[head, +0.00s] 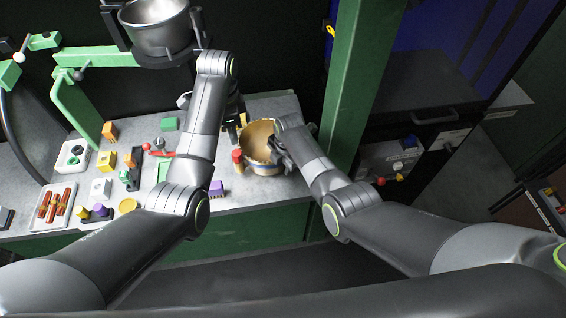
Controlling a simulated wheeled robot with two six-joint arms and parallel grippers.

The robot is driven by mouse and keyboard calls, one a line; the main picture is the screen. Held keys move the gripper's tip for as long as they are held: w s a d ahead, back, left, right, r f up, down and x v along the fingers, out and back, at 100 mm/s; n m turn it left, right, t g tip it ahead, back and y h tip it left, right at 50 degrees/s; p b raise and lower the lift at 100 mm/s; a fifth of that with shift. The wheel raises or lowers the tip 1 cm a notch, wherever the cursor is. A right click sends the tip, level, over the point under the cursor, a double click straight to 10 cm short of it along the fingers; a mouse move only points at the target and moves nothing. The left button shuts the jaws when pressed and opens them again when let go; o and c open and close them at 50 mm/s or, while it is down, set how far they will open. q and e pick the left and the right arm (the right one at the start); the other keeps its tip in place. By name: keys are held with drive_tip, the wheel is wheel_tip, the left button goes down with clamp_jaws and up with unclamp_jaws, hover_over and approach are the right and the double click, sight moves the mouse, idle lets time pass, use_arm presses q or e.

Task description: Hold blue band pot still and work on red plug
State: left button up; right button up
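A pot with a gold-coloured inside (257,141) stands on the grey table, with a band low on its outer wall that looks blue. A red plug (237,155) is at the left side of the pot. My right gripper (279,152) is at the pot's right rim, with a dark finger over the rim; whether it is closed on the wall is unclear. My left gripper (237,112) points down behind the pot, partly hidden by my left forearm. Its fingertips are too small and covered to tell whether they are open.
A steel pot (157,25) hangs in a dark holder at the upper left. A green post (358,85) rises right of the gold pot. Several small blocks and a white tray (55,205) with brown pieces cover the table's left part. A purple block (216,188) lies near the front edge.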

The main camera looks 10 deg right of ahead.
clamp_jaws()
idle(0.7)
